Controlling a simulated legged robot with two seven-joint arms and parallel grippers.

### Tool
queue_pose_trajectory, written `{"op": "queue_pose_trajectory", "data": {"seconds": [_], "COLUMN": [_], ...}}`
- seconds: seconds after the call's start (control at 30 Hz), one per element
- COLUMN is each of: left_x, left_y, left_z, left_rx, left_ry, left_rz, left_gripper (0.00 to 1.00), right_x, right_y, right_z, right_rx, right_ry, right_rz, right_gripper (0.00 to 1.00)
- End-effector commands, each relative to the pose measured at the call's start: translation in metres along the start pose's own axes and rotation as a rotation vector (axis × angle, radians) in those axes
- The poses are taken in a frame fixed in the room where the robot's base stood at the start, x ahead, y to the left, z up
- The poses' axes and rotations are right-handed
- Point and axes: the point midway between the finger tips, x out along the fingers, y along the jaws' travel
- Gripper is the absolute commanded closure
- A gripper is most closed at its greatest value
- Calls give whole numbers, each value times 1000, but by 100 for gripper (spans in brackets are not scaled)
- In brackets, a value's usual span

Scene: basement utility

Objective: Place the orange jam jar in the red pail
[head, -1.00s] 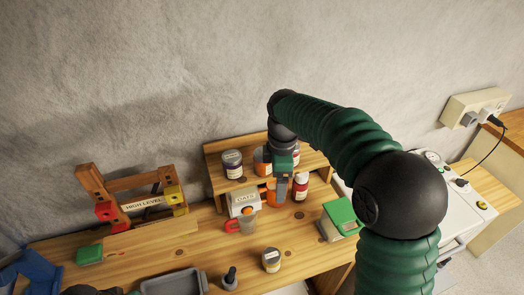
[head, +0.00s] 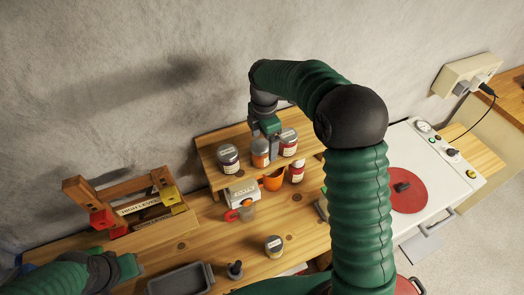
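The orange jam jar (head: 260,154) stands on the raised wooden shelf, between a dark-labelled jar and a red jar. My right gripper (head: 270,143) is at this jar from above. One grey finger shows on its right side; the other is hard to make out, so I cannot tell whether it grips. A red curved shape (head: 408,286), possibly the red pail, shows at the bottom right, mostly hidden behind my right arm. My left gripper (head: 130,266) is low at the left over the bench, its fingers unclear.
The dark-labelled jar (head: 228,157) and red jar (head: 287,141) flank it closely. Below the shelf are an orange cup (head: 274,180), a red-handled measuring cup (head: 242,213) and a small jar (head: 274,246). A grey tray (head: 181,281) lies in front. A white appliance (head: 437,166) stands right.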

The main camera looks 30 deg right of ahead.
Motion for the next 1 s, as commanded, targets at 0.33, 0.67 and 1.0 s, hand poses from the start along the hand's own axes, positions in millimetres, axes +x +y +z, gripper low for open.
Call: {"op": "queue_pose_trajectory", "data": {"seconds": [0.33,0.67,1.0], "left_x": [-34,-34,-34], "left_y": [0,0,0], "left_z": [-8,-8,-8], "left_rx": [0,0,0], "left_ry": [1,0,0], "left_rz": [0,0,0], "left_gripper": [64,64,64], "right_x": [44,69,68], "right_y": [-2,1,1], "right_z": [-4,-3,-3], "right_rx": [-2,0,0], "right_ry": [0,-1,-1], "right_rz": [-6,0,0], "right_gripper": [14,14,56]}}
